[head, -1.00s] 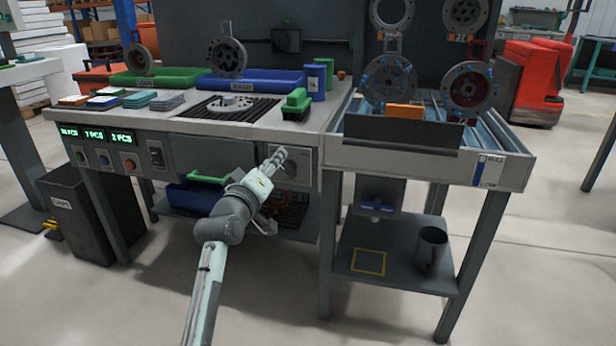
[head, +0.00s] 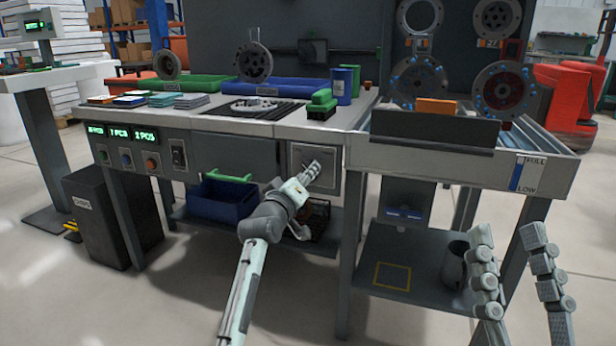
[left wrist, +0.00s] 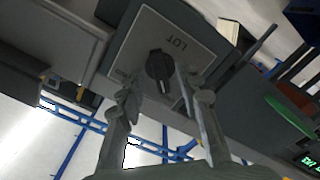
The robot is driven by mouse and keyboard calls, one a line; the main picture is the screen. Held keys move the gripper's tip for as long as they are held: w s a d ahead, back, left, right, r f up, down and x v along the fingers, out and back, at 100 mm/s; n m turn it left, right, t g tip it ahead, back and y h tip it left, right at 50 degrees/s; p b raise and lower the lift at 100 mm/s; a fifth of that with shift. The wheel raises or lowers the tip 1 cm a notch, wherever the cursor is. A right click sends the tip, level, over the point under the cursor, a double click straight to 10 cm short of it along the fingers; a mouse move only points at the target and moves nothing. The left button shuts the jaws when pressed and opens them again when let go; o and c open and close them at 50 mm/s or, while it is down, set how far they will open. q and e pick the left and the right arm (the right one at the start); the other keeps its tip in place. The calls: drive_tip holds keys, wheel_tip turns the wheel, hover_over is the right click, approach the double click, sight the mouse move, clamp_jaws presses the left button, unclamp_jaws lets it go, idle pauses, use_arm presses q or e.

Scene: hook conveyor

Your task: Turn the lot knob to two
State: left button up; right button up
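The lot knob (left wrist: 160,68) is black and round with a pale mark on one edge. It sits on a light plate (left wrist: 142,30) lettered LOT, which shows rotated in the left wrist view; the other lettering there is too small to read. The plate (head: 329,156) is on the bench front in the head view, with the knob hidden behind my gripper. My left gripper (head: 313,170) is at the plate, fingers apart; in the left wrist view (left wrist: 158,88) the knob shows between the fingertips, contact unclear. My right gripper (head: 506,234) is open and empty at the lower right.
Three green displays (head: 122,133) with buttons are on the bench front at left. A blue bin (head: 222,200) stands on the lower shelf. A roller conveyor (head: 545,140) with hanging discs is at right, and a dark bin (head: 97,215) is on the floor at left.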

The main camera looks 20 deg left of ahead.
use_arm(q)
drive_tip(key=shift+w, duration=0.8)
use_arm(e)
drive_tip(key=shift+s+d+r+t, duration=0.1)
drive_tip(key=shift+s+r+t, duration=0.1)
drive_tip(key=shift+t, duration=0.1)
use_arm(q)
clamp_jaws()
